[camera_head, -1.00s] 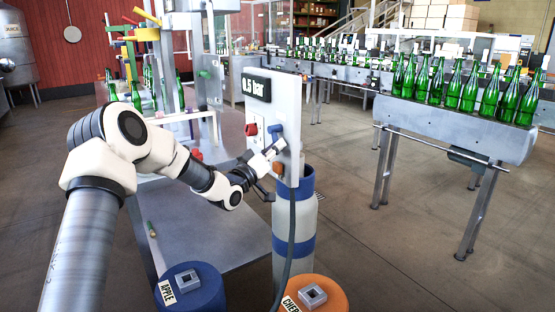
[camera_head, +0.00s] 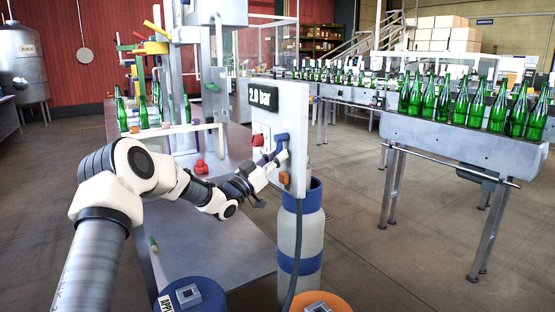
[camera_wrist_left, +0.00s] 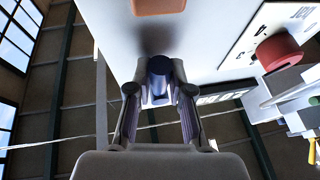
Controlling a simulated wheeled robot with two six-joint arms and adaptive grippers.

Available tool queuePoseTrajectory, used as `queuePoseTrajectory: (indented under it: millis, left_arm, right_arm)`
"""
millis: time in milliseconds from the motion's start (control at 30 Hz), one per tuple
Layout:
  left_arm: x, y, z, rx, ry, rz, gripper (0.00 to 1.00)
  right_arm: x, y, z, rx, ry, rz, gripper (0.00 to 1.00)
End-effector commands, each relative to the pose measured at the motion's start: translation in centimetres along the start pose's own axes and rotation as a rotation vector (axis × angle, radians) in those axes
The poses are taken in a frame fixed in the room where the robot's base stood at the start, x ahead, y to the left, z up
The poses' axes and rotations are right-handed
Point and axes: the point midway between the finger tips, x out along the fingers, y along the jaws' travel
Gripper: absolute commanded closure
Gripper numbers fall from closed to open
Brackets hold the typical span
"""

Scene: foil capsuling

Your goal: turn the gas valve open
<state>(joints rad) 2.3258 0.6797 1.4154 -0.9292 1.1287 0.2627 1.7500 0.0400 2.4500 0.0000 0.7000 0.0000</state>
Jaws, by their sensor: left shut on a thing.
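The white gas panel (camera_head: 300,112) carries a black display (camera_head: 264,96) that reads 2.0 bar. A blue valve handle (camera_head: 280,138) sticks out on its front, beside a red knob (camera_head: 257,140). My left gripper (camera_head: 277,160) is at the panel, shut on the blue handle. In the left wrist view, the handle (camera_wrist_left: 158,72) stands between the two fingers of the gripper (camera_wrist_left: 159,100). The handle's lower part is partly hidden by the fingers. My right gripper is in neither view.
An orange block (camera_head: 284,178) sits low on the panel, close to my gripper. A grey and blue gas cylinder (camera_head: 302,232) stands below. Blue and orange drums are at the bottom edge. A conveyor with green bottles (camera_head: 450,145) stands right.

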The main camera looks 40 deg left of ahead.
Motion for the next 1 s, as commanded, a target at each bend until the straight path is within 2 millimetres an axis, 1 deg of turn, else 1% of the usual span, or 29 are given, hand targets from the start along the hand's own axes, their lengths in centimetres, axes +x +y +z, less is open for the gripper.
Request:
queuePoseTrajectory:
  millis: [267, 300, 333, 633, 733, 767, 867, 1000]
  left_arm:
    - [-0.1, 0.0, 0.2, -0.001, -0.003, 0.0, 1.0]
    - [-0.1, 0.0, 0.2, -0.001, -0.003, 0.0, 0.66]
    - [-0.1, 0.0, 0.2, -0.001, -0.002, 0.0, 0.55]
    - [-0.1, 0.0, 0.1, -0.001, 0.0, -0.001, 0.54]
    - [-0.8, -0.1, 0.0, -0.002, 0.0, -0.002, 0.54]
    - [-1.2, -0.1, 0.0, -0.002, -0.001, -0.003, 0.54]
    - [-3.2, -0.2, 0.0, -0.007, 0.002, -0.004, 0.54]
    - [-7.0, -0.3, 0.0, -0.008, 0.003, -0.008, 0.54]
  right_arm:
    - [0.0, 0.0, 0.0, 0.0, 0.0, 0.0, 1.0]
    - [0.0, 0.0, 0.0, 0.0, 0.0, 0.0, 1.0]
    - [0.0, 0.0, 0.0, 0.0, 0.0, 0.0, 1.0]
    - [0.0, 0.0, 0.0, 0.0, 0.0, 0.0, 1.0]
    - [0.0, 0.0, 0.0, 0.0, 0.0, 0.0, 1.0]
    - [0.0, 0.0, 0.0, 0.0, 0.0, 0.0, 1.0]
    - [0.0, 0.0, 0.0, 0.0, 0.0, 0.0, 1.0]
    - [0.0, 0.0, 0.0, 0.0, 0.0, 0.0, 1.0]
